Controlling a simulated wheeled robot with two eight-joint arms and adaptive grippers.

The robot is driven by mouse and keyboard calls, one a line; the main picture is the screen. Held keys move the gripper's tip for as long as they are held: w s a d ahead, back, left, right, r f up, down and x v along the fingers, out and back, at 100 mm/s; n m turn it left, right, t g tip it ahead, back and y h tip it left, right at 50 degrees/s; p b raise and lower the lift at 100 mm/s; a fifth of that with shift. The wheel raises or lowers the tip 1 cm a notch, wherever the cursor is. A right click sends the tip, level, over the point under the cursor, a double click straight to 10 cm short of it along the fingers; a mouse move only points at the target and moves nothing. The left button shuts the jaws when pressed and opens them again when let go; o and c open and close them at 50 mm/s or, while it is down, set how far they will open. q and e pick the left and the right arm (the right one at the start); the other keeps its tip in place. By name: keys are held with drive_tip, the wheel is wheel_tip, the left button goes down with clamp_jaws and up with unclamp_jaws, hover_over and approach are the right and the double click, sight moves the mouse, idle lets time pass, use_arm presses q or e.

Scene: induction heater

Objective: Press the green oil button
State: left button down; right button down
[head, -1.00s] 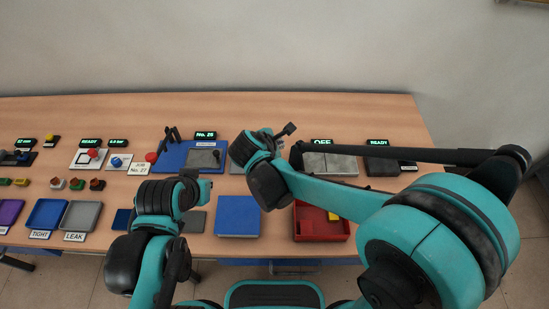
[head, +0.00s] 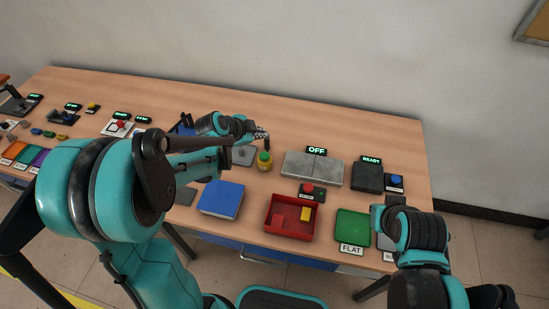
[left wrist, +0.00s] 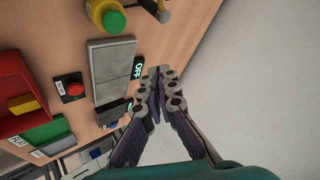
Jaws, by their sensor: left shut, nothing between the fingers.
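The green oil button (head: 264,154) is the round green top of a short yellow cylinder (head: 264,166) standing on the table. In the left wrist view the green top (left wrist: 115,22) is at the upper left, apart from the fingers. My left gripper (head: 264,135) is just behind and above the button in the head view, with a small gap in the picture. Its fingertips (left wrist: 158,72) meet with nothing between them. My right arm is folded at the lower right of the head view; its gripper cannot be made out.
A grey plate with an OFF display (head: 317,150) lies right of the button. A red button box (head: 309,191), red tray (head: 268,226), blue block (head: 221,199) and green FLAT tray (head: 353,226) are nearer. A dark READY block (head: 368,178) stands to the right.

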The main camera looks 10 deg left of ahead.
sight(263, 156)
use_arm(q)
drive_tip(key=shift+w+d+f+m, duration=0.2)
drive_tip(key=shift+w+f+m, duration=0.1)
drive_tip(key=shift+w+f, duration=0.05)
use_arm(e)
drive_tip(key=shift+s+d+m, duration=0.45)
drive_tip(key=shift+m, duration=0.05)
